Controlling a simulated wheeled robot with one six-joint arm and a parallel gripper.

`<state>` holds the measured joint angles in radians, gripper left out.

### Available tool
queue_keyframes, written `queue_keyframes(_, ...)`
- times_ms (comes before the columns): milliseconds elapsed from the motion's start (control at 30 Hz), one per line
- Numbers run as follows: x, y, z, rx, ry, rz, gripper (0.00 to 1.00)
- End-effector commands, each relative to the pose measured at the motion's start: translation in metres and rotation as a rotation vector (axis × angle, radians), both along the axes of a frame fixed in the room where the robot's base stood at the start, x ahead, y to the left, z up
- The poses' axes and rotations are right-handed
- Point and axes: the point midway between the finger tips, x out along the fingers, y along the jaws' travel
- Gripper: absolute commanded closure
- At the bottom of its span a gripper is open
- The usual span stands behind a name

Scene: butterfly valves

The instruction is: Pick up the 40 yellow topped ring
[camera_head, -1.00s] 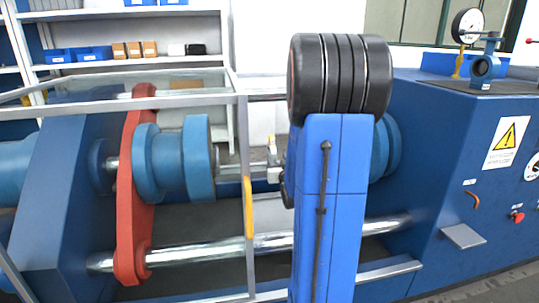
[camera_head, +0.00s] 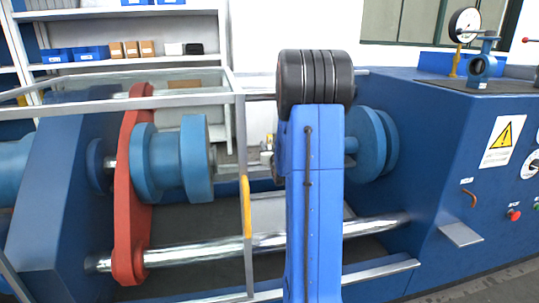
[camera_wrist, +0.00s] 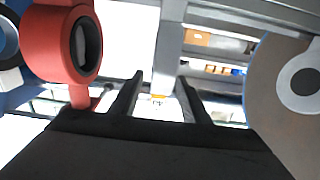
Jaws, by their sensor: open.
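I cannot make out a 40 yellow topped ring in either view. A tiny yellow spot (camera_wrist: 157,98) shows between my fingers in the wrist view, too small to identify. My gripper (camera_wrist: 158,92) shows there as two dark fingers, spread apart with nothing held between them.
A red link plate (camera_head: 130,190) and left blue flange (camera_head: 196,158) stand left of my arm. The right blue flange (camera_head: 368,145) is close on its right. A grey frame post (camera_head: 242,180) and chrome rod (camera_head: 190,256) are nearby. Shelves (camera_head: 130,62) stand behind.

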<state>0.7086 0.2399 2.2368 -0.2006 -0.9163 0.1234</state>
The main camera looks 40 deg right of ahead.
Motion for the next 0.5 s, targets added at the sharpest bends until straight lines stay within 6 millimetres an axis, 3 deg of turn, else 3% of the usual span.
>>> queue_keyframes(367,0.0089,-0.0054,-0.0004,0.001,0.001,0.000,0.58)
queue_keyframes(500,0.0088,-0.0054,-0.0004,0.001,0.001,0.000,0.91)
